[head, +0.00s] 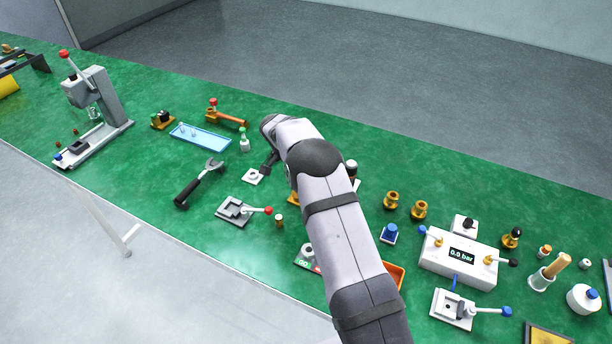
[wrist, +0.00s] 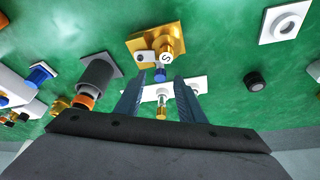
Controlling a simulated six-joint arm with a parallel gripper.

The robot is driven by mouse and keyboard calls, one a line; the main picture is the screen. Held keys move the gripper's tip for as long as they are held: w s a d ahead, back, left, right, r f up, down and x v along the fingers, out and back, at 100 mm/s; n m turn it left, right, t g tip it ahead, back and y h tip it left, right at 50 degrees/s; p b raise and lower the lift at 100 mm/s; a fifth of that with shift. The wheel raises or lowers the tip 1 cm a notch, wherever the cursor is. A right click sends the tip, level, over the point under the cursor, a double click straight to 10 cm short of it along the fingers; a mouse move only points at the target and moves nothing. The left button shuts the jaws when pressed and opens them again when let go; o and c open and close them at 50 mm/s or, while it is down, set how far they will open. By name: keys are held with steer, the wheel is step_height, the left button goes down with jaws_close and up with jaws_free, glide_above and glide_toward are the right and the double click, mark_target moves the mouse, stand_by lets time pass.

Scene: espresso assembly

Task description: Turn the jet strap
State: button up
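A gold block (wrist: 140,43) stands ahead of my gripper in the wrist view. A small grey strap-like piece (wrist: 144,57) with a hole lies on it, beside a round tip marked "S"; I cannot tell for sure that this is the jet strap. My gripper (wrist: 159,84) has its two dark fingers apart, with a blue-tipped part (wrist: 160,75) showing between the fingertips, not visibly gripped. In the head view my gripper (head: 269,163) hangs above the green table, near a white square plate (head: 246,177). My arm hides most of the gold block there.
A silver and brass pin on a white plate (wrist: 193,86) shows between and behind the fingers. A grey cylinder (wrist: 97,76) stands to the left, a black knob (wrist: 254,81) to the right. In the head view, a black-handled tool (head: 190,191) and a grey fixture (head: 233,211) lie left of my arm.

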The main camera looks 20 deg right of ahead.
steer(key=shift+d+f, duration=0.15)
steer(key=shift+f, duration=0.2)
jaws_close()
steer(key=shift+a+n+b, duration=0.2)
steer(key=shift+n+b, duration=0.45)
steer(key=shift+n, duration=0.05)
jaws_free()
